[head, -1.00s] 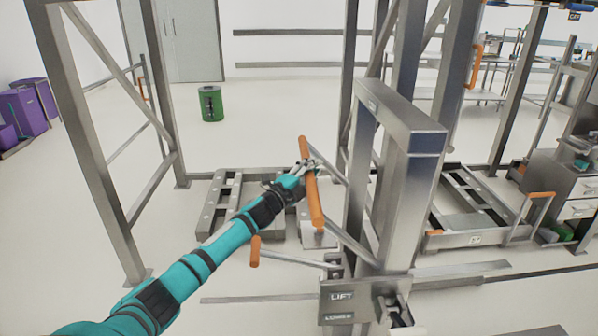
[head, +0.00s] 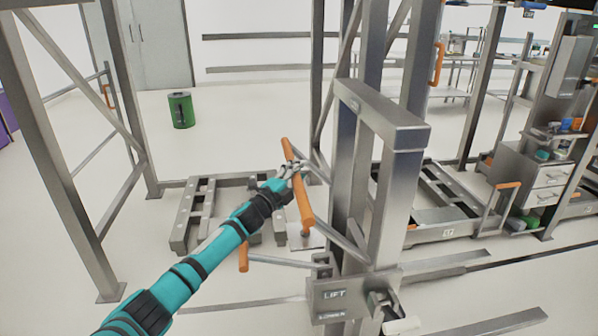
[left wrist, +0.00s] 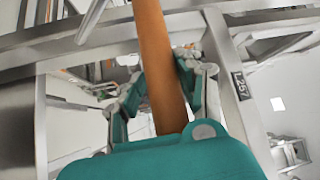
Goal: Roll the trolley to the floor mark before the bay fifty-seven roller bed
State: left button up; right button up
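The trolley's push handle is a long orange bar (head: 305,210) joined by two metal rods to a tall steel mast (head: 390,200) with a LIFT plate (head: 335,294). My left gripper (head: 289,170) has its fingers on both sides of the bar near its upper half. In the left wrist view the orange bar (left wrist: 160,60) runs between the fingers (left wrist: 160,85); the right finger appears to touch it, and a thin gap shows at the left one. My right gripper is out of view. A low bed with an orange handle and a small label (head: 447,233) stands right of the mast; I cannot read the label surely. I cannot make out the floor mark.
A steel frame (head: 125,85) stands at the left. A low slatted metal bed (head: 190,215) lies behind the handle. A green bin (head: 181,110) stands farther back. A drawer cabinet (head: 535,190) is at the right. Pale floor is open at the left and front.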

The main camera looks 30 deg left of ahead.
pick_arm(q)
jog(key=o, duration=0.4)
jog(key=shift+f, duration=0.3)
jog(key=shift+r, duration=0.2)
jog(key=s+a+f, duration=0.1)
jog(key=s, duration=1)
jog(key=shift+s+f, duration=0.35)
jog(key=shift+s, duration=0.05)
jog(key=shift+c, duration=0.4)
